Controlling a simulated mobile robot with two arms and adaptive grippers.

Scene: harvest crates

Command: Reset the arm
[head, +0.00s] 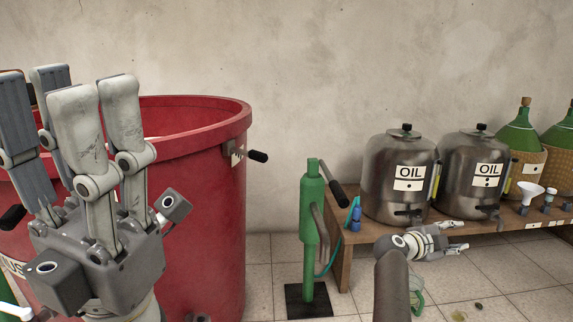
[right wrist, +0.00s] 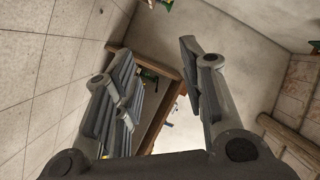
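My left gripper (head: 64,84) is large at the left of the head view, in front of the red barrel. Its fingers point up and stand apart, with nothing between them. My right gripper (head: 457,238) is smaller in the head view and points right, in front of the wooden bench. It looks open and empty. In the right wrist view its fingers (right wrist: 156,52) are spread apart with nothing held between them.
The red barrel (head: 215,215) stands at the left. A green pump (head: 312,220) is beside the wooden bench (head: 350,240). The bench bears two metal oil drums (head: 385,185) (head: 465,190), green bottles (head: 518,133) and a white funnel (head: 530,190). Tiled floor (head: 480,280) shows in front of the bench.

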